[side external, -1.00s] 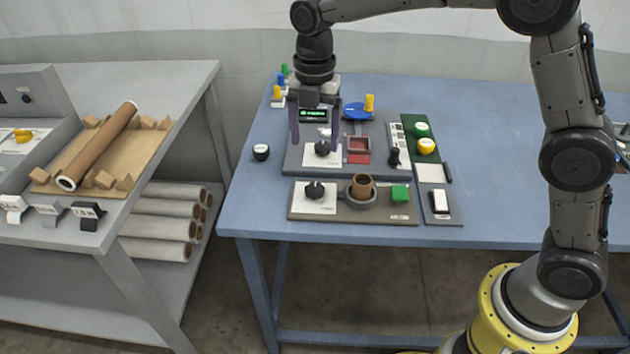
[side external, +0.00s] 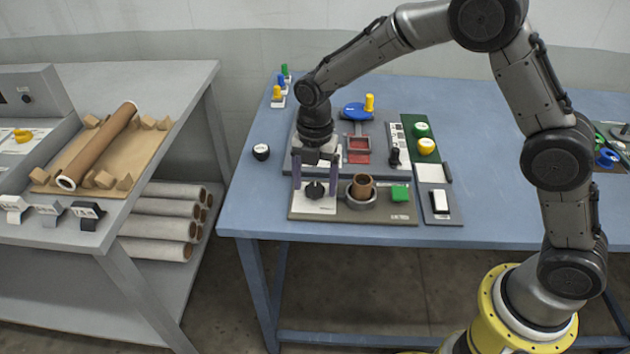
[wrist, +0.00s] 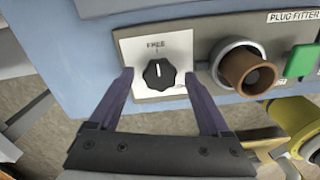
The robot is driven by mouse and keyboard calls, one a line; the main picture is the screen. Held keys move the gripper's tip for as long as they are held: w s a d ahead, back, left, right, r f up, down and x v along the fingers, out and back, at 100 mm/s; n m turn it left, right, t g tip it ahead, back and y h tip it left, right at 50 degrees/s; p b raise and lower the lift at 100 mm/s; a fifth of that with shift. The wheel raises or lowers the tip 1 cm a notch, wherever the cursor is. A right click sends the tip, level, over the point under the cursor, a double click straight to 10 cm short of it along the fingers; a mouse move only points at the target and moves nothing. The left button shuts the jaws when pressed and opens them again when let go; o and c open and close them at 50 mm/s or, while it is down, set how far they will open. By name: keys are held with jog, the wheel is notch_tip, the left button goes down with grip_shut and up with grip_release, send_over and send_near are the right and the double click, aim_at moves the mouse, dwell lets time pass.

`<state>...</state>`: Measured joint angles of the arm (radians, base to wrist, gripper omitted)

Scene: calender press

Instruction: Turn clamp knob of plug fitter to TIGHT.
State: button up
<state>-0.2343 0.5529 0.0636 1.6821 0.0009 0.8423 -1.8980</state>
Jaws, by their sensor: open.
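The plug fitter (side external: 375,215) is an olive-grey plate near the table's front edge; its PLUG FITTER label (wrist: 293,17) shows in the wrist view. Its black clamp knob (wrist: 158,74) sits on a white square at the left end, its white pointer line towards the word FREE. The knob also shows in the side view (side external: 314,191). My gripper (wrist: 158,74) is open, pointing down, with one purple finger on each side of the knob. A gap shows between each finger and the knob. No TIGHT marking is readable.
Right of the knob, a brown tube (side external: 362,186) stands in a grey ring holder, then a green block (side external: 400,193). Behind is a larger panel with a red square (side external: 358,157). A black-and-white knob (side external: 261,152) sits alone at left on the blue table (side external: 247,200).

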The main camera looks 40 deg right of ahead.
grip_shut()
dwell(0.3)
